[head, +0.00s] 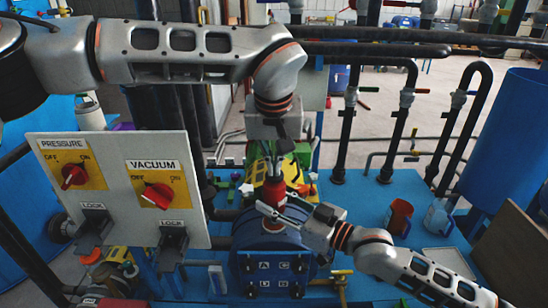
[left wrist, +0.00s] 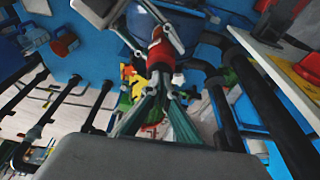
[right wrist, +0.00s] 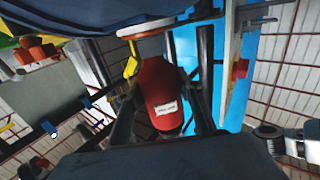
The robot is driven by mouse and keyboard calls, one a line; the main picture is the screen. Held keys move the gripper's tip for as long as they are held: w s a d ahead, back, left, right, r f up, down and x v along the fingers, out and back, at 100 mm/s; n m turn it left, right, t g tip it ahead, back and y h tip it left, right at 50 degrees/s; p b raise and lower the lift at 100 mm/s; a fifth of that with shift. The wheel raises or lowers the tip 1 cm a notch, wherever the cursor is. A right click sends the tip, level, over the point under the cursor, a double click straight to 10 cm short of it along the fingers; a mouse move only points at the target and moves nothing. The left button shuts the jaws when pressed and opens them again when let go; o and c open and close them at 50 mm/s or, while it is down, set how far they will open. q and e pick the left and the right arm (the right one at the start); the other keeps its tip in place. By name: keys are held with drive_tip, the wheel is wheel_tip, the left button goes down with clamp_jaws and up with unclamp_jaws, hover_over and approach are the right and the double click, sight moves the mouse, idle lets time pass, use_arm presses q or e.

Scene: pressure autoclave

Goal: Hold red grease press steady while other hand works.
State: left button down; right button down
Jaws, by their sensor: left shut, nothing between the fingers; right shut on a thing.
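The red grease press (head: 273,192) stands upright above the blue round vessel (head: 242,262) in the head view. My right gripper (head: 272,209) is shut on it from the right, low on its body. In the right wrist view the press (right wrist: 164,88), with a white label, sits between the two dark fingers. My left gripper (head: 270,163) points down from above, shut and empty, its tips close to the top of the press. The left wrist view shows these tips (left wrist: 160,72) by the press (left wrist: 161,50); whether they touch it is unclear.
A panel (head: 115,215) with red PRESSURE and VACUUM switches stands left of the press. An orange jug (head: 399,217) and a clear jug (head: 438,217) stand at right on the blue table (head: 370,200). Dark pipes (head: 342,125) rise behind. Green and yellow items crowd the area behind the press.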

use_arm(q)
drive_tip(key=shift+f, duration=0.1)
drive_tip(key=w+v, duration=0.1)
drive_tip(key=v, duration=1.3)
drive_tip(key=shift+r, duration=0.2)
drive_tip(key=shift+w, duration=0.1)
idle(0.7)
use_arm(e)
drive_tip(key=c, duration=1.3)
unclamp_jaws()
drive_tip(key=v, duration=1.2)
drive_tip(key=shift+d, duration=0.1)
